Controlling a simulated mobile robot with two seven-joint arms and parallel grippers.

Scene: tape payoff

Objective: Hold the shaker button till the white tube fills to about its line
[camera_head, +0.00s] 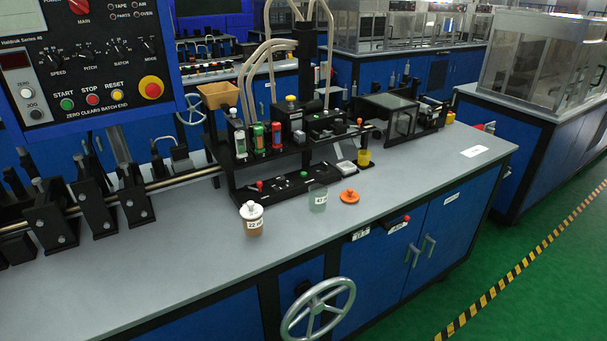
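A white tube (240,142) stands upright at the left end of the black dispensing rack (262,172) on the bench. The white tube's line and fill level are too small to make out. A low black panel (285,188) in front of the tubes carries a red knob (259,185) and a green button (304,174). I cannot tell which control is the shaker button. Neither of my grippers shows in the head view.
A white-capped jar (252,217), a clear beaker (317,198) and an orange lid (349,196) stand on the bench front. A control panel (85,60) fills the upper left. The grey bench top (420,178) is clear at right.

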